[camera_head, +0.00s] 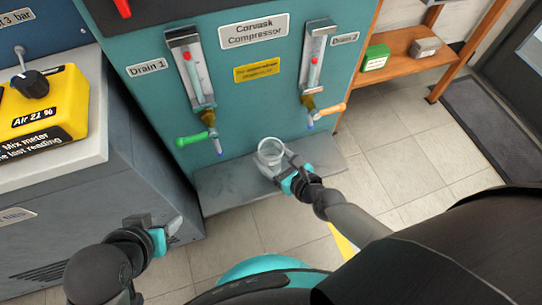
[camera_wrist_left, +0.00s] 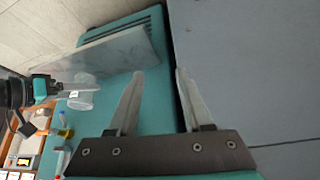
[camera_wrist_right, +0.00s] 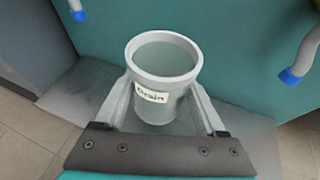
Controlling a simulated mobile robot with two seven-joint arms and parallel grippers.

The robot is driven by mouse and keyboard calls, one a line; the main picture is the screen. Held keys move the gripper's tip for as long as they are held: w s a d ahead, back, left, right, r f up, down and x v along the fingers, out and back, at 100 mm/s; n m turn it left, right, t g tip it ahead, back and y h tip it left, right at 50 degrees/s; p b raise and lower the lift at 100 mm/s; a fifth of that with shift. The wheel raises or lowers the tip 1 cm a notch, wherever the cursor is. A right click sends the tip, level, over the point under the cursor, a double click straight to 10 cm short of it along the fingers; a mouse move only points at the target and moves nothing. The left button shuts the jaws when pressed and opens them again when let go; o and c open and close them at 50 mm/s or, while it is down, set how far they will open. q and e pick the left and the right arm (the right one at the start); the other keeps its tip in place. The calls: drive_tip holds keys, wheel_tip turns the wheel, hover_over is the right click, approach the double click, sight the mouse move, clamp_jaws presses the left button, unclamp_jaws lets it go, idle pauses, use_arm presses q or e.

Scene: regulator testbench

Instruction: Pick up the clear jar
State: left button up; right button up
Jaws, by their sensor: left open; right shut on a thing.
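The clear jar (camera_head: 270,152) is a see-through cup with a thick rim, over the grey shelf (camera_head: 236,184) of the teal compressor. In the right wrist view the jar (camera_wrist_right: 163,85) carries a label reading "Drain" and looks upright. My right gripper (camera_head: 282,164) is shut on the jar, with one finger on each side of it. I cannot tell whether the jar's base touches the shelf. My left gripper (camera_head: 172,228) is open and empty, low at the left near the grey cabinet. In the left wrist view the jar (camera_wrist_left: 80,98) shows at the left, away from the left fingers (camera_wrist_left: 158,90).
Two drain tubes hang on the compressor, one with a green valve handle (camera_head: 192,138), one with an orange handle (camera_head: 331,110). A yellow meter (camera_head: 42,108) stands on the left cabinet. A wooden shelf (camera_head: 398,45) stands at the back right. Open floor lies right of the shelf.

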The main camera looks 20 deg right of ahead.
drive_tip(key=shift+r, duration=0.45)
wheel_tip(320, 180, up, 7)
drive_tip(key=p, duration=0.5)
drive_tip(key=shift+f, duration=0.2)
use_arm(q)
drive_tip(key=s+a+f+g+p, duration=0.1)
drive_tip(key=s+a+f+p, duration=0.1)
drive_tip(key=f, duration=0.8)
drive_tip(key=s+a+f+g+y+p, duration=0.1)
drive_tip(key=s+a+f+g+p, duration=0.1)
drive_tip(key=s+f, duration=0.5)
drive_tip(key=shift+a+f+g+p, duration=0.3)
drive_tip(key=shift+a+f+p, duration=0.4)
drive_tip(key=shift+f+p, duration=0.6)
use_arm(e)
wheel_tip(320, 180, up, 7)
hover_over(271, 142)
drive_tip(key=s, duration=0.3)
drive_tip(key=shift+w+a+r, duration=0.2)
drive_tip(key=shift+a, duration=0.2)
use_arm(q)
drive_tip(key=shift+s+f, duration=0.1)
drive_tip(key=shift+f, duration=0.05)
drive_tip(key=shift+b, duration=0.3)
use_arm(e)
drive_tip(key=shift+f, duration=0.1)
